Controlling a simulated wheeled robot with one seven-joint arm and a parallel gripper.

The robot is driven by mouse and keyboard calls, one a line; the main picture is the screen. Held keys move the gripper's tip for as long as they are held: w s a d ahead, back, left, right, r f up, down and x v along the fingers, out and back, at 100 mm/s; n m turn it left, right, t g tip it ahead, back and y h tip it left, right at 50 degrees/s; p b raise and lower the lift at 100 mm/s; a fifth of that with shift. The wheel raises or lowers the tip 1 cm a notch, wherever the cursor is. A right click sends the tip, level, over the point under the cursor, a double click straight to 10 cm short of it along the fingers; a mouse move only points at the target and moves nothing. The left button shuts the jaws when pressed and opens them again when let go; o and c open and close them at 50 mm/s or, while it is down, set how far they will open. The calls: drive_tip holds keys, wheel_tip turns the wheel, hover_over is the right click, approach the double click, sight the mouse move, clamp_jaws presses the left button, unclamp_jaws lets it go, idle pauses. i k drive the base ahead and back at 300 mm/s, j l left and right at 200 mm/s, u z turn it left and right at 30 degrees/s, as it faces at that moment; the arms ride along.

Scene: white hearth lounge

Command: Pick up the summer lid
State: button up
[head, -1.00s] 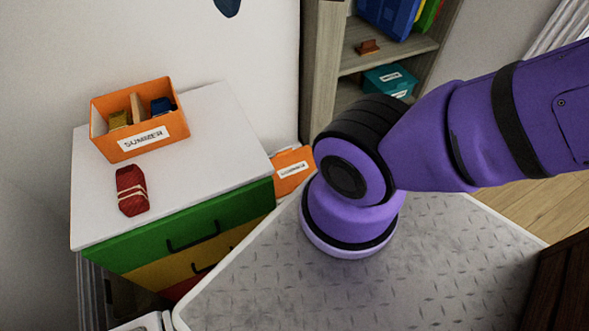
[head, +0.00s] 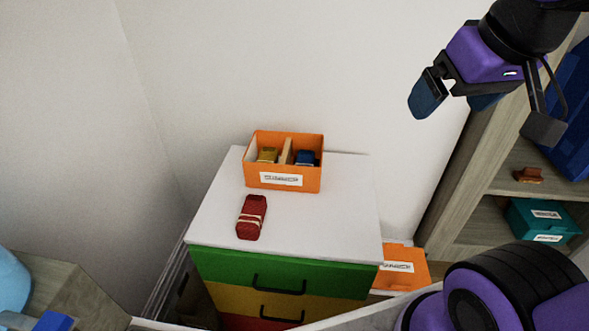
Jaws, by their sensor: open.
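An orange lid (head: 405,271) with a white label lies low to the right of the drawer cabinet, partly hidden by the cabinet and my arm. Its label is too blurred to read surely. An open orange box (head: 255,180) with a white label, which looked like SUMMER a second ago, stands on the cabinet top. It has a divider, with a yellow item and a blue item inside. My gripper (head: 455,100) is open and empty, high at the upper right, well above and apart from the lid.
A dark red item with pale bands (head: 251,217) lies on the white cabinet top (head: 350,215). A wooden shelf (head: 470,232) at right holds a teal box (head: 541,221) and a small brown object (head: 528,175). A wooden surface (head: 75,290) is at lower left.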

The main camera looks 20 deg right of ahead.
sight(406, 269)
drive_tip(key=k+l, duration=0.1)
drive_tip(key=l, duration=0.35)
drive_tip(key=k+l+z, duration=0.1)
drive_tip(key=l, duration=0.3)
drive_tip(key=k+l, duration=0.15)
drive_tip(key=l, duration=0.3)
drive_tip(key=z, duration=0.05)
